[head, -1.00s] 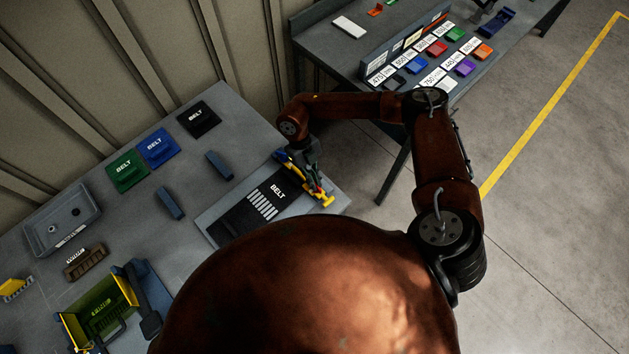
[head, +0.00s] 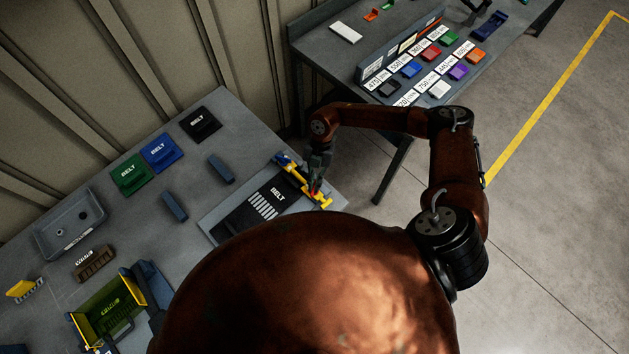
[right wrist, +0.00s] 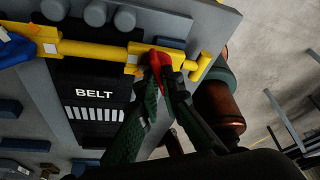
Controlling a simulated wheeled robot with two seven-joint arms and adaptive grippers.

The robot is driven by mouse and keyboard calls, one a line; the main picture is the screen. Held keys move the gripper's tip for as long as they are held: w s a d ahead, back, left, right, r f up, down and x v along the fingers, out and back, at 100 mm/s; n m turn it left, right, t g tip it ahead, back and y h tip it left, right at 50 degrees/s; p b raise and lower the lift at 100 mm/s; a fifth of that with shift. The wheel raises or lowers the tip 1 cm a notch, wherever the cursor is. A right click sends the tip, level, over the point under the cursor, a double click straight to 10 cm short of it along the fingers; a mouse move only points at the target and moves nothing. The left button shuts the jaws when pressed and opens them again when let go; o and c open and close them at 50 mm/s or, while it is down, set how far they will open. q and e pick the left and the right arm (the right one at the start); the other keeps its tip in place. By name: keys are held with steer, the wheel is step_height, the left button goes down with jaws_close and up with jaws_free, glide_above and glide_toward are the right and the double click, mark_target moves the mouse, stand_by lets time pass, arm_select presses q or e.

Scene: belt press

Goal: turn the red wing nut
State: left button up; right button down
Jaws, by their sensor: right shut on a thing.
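The red wing nut (right wrist: 159,60) sits on the yellow clamp bar (right wrist: 95,51) of the belt press, near the bar's right end in the right wrist view. My right gripper (right wrist: 163,76) is shut on the wing nut, with a finger on each side of it. In the head view my right gripper (head: 315,183) reaches down onto the yellow bar (head: 296,180), and only a little red shows at its tips. The black belt plate (head: 268,200) marked BELT lies on the press below the bar. My left gripper is not in view.
Black, blue (head: 160,152) and green (head: 132,174) belt plates lie at the back of the bench. A grey tray (head: 70,220) and a yellow-green bin (head: 108,305) stand at the left. A second table (head: 345,60) with coloured blocks stands behind right.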

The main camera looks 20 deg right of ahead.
steer(key=m+p, duration=0.2)
steer(key=m+t+p, duration=0.1)
steer(key=m, duration=0.1)
steer(key=shift+d+r+y+p, duration=0.15)
steer(key=shift+r+y+p, duration=0.05)
steer(key=shift+y+p, duration=0.2)
steer(key=shift+f+m+t+p, duration=0.15)
steer(key=shift+m+t+p, duration=0.35)
steer(key=shift+m+p, duration=0.45)
steer(key=c, duration=2.1)
jaws_free()
steer(key=shift+s, duration=0.1)
steer(key=shift+y, duration=0.3)
steer(key=v, duration=1.2)
